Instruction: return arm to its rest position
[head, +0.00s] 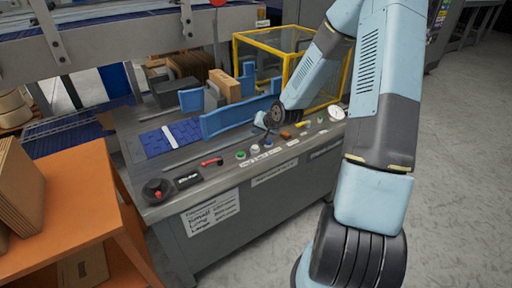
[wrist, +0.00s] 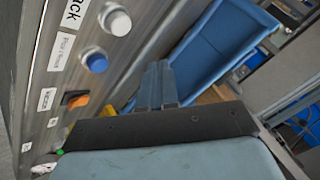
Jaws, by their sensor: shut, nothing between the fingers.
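My arm (head: 375,120) is light blue and grey. In the head view it rises at the right, bends at the top and reaches down to the left over the case packer's control panel (head: 215,172). Its wrist end is near the buttons, in front of the blue guide (head: 238,117). In the head view the fingers are too small to make out.
A yellow-framed guard (head: 262,42) stands behind the wrist. A cardboard piece (head: 226,86) stands between the blue guides. An orange shelf (head: 85,190) stands at left. The floor at right is clear.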

